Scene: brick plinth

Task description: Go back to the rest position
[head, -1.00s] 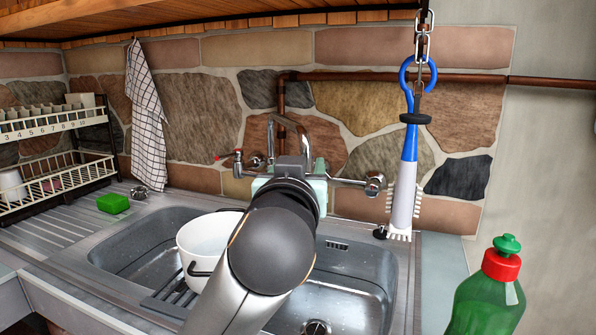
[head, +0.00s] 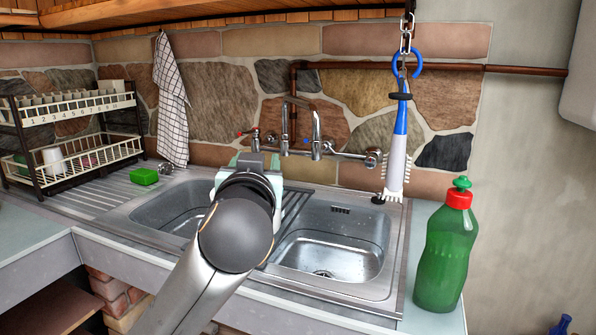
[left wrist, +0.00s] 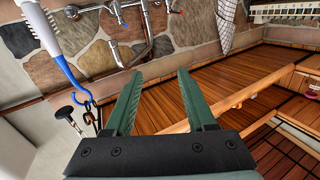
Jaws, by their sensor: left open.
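My left gripper (left wrist: 159,72) is open in the left wrist view, with two green fingers apart and nothing between them. In the head view my left arm reaches up from the bottom toward the sink, and its wrist hides most of the gripper; only pale green parts show around it. The sink (head: 392,262) lies behind the arm, and its right basin is empty. The white pot from the earlier frame is not visible now. My right gripper is in neither view.
A green bottle (head: 443,262) stands on the counter at right. A blue and white brush (head: 399,150) hangs from a chain. A green sponge (head: 144,176), dish rack (head: 75,160) and checked towel (head: 171,105) are at left. Taps (head: 316,135) rise behind the sink.

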